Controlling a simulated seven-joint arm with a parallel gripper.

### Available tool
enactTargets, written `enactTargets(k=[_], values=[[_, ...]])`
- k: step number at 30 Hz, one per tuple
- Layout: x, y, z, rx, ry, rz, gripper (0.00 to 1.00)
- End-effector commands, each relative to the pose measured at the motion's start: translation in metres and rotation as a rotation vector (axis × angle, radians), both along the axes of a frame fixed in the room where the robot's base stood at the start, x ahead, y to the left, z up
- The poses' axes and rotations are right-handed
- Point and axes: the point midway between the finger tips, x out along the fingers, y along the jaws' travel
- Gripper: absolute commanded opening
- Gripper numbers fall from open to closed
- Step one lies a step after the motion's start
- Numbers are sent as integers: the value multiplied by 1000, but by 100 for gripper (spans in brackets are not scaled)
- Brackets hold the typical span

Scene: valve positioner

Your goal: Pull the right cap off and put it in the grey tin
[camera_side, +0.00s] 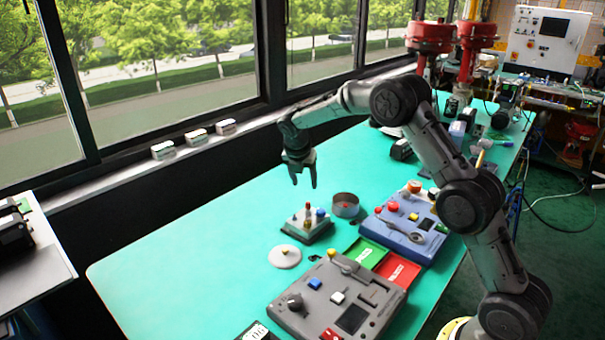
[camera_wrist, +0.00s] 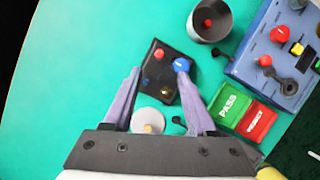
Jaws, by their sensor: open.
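The valve positioner (camera_side: 303,233) is a small dark-based block with a pale top in the side view. In the wrist view its dark body (camera_wrist: 158,80) lies between my fingers. A blue cap (camera_wrist: 181,65) is at its right, also visible in the side view (camera_side: 320,212). A red knob (camera_wrist: 158,54) and a brass fitting (camera_wrist: 167,92) are beside it. The grey tin (camera_side: 346,207) stands right of the block; in the wrist view (camera_wrist: 222,33) a red piece shows inside. My gripper (camera_side: 304,181) is open and empty above the block, fingers down (camera_wrist: 160,72).
Green (camera_side: 364,251) and red (camera_side: 397,270) trays lie at right, between a blue control box (camera_side: 405,240) and a grey control box (camera_side: 330,312). The table's left part is clear.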

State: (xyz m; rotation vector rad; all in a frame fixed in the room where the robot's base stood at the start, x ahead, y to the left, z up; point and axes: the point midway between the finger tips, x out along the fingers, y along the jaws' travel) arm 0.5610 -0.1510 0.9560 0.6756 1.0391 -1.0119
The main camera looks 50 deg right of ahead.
Motion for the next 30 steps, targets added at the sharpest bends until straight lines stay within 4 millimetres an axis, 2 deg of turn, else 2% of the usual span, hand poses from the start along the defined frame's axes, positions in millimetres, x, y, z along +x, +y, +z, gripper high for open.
enactTargets(k=[9, 15, 21, 30], values=[[8, -20, -55, 1, 4, 0, 57], [13, -30, -80, 0, 0, -1, 57], [15, -35, -92, 0, 0, -1, 57], [16, -36, -94, 0, -1, 0, 57]])
